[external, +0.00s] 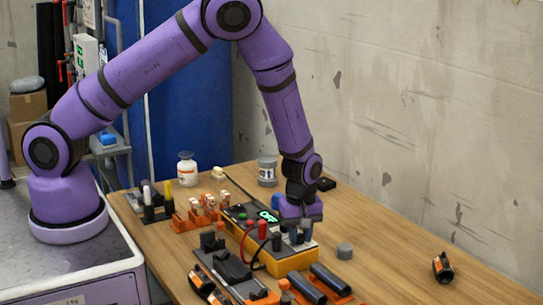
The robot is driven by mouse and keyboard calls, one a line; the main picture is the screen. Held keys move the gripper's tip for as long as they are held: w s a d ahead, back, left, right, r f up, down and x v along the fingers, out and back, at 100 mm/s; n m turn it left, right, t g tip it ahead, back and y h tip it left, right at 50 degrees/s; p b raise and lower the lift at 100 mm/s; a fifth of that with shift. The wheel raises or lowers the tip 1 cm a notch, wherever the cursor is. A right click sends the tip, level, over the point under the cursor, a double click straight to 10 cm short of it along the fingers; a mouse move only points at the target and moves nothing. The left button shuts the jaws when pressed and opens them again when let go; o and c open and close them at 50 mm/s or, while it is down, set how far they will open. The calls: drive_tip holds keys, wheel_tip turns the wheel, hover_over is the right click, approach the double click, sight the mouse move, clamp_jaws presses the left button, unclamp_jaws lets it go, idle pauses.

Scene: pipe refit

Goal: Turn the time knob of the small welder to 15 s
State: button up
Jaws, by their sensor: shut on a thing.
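The small welder (289,264) is a yellow and grey box on the wooden table, with a lit green display (268,216) on its top panel. Red and black plugs and a cable show on its near left part. My gripper (299,231) points down over the right part of the top panel, its fingers shut low at the panel. It hides what is between the fingers; the time knob is not clearly visible there, and its setting cannot be read. The display's figures are too small to read surely.
Orange holders with dark pipes (331,279) lie in front of the welder. A clamp-like fixture (232,268) stands at its left. A grey cap (344,251) and a black-orange roll (442,266) lie at right. White bottle (187,170) and grey can (267,171) stand behind. The right table is mostly clear.

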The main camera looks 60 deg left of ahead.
sight(299, 236)
drive_tip(key=m, duration=0.7)
drive_tip(key=shift+m, duration=0.4)
drive_tip(key=m, duration=0.4)
drive_tip(key=shift+a, duration=0.1)
drive_tip(key=shift+m, duration=1.5)
drive_tip(key=o, duration=0.9)
drive_tip(key=shift+r, duration=0.15)
wheel_tip(299, 236, up, 10)
drive_tip(key=shift+r, duration=0.25)
